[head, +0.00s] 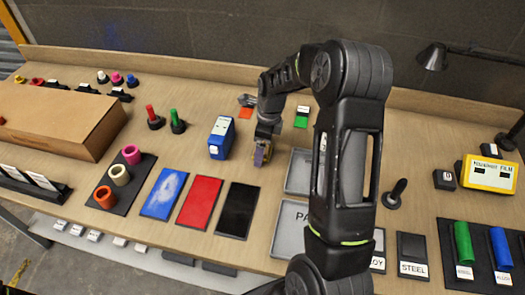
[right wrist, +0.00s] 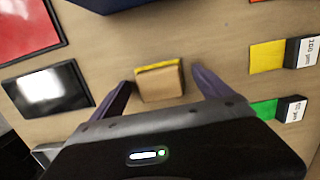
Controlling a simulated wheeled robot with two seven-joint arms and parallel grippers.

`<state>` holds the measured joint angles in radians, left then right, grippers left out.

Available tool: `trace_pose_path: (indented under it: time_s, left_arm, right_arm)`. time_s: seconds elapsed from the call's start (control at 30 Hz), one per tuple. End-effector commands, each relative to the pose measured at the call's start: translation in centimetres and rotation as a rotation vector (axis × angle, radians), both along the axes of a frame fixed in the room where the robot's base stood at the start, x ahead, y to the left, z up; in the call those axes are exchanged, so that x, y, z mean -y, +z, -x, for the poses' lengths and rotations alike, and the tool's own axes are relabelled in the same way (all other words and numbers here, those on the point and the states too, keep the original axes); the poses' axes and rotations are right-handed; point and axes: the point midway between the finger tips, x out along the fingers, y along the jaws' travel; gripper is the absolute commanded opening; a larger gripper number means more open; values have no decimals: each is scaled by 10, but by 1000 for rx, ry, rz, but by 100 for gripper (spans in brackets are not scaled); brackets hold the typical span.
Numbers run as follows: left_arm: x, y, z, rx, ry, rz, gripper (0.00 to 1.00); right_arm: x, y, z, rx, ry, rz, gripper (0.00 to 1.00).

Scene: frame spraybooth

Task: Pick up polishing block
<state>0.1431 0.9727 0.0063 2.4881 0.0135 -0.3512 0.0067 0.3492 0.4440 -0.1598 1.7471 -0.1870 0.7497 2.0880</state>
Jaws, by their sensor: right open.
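The polishing block (right wrist: 159,84) is a small tan block with a yellow edge. In the right wrist view it lies on the wooden bench between the two fingers of my right gripper (right wrist: 162,80). The fingers are spread, with a gap on each side of the block. In the head view my right gripper (head: 263,150) points down at the bench, right of a blue box (head: 221,138), and largely hides the block. My left gripper is not in view.
Blue, red (head: 200,202) and black (head: 238,210) pads lie in front of the gripper. Grey trays (head: 299,172) stand to its right, partly behind my arm. A cardboard box (head: 60,120) is at the left. A yellow film gauge (head: 490,174) is at the right.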

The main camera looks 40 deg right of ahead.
Motion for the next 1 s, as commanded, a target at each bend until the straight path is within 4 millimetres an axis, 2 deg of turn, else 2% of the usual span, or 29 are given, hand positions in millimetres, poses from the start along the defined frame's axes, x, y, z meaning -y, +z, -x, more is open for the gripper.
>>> trace_pose_path:
  time_s: [0.33, 1.0]
  left_arm:
    - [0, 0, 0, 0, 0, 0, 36]
    - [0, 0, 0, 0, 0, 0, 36]
  right_arm:
    - [0, 0, 0, 0, 0, 0, 89]
    - [0, 0, 0, 0, 0, 0, 34]
